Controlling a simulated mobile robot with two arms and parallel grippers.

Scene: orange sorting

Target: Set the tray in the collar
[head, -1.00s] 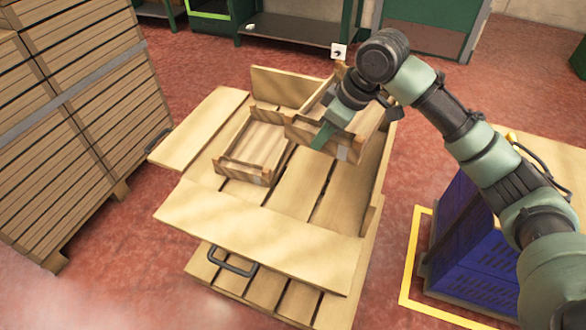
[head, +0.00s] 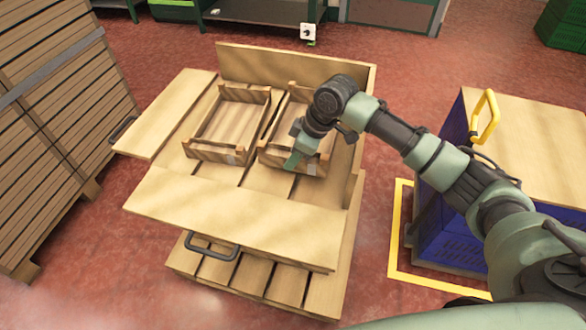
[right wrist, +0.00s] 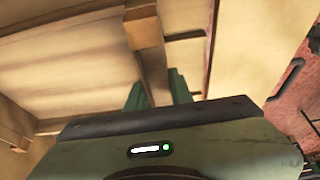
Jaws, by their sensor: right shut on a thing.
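The wooden collar (head: 290,66) stands on slatted pallet boards in the head view, with broad boards around a slatted floor. One open wooden tray (head: 208,154) lies inside it on the left. A second tray (head: 268,156) is beside it on the right, roughly level; I cannot tell whether its underside touches the slats. My right gripper (head: 296,158) is shut on this tray's near wall. In the right wrist view the green fingers (right wrist: 156,94) straddle a wooden wall (right wrist: 146,40). My arm hides part of the tray's right side. My left gripper is out of view.
A tall stack of wooden crates (head: 50,140) stands at the left. A blue crate with a wooden top (head: 530,145) and yellow handle (head: 486,116) stands at the right, inside a yellow floor outline (head: 394,240). Bare slats show in front of the trays.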

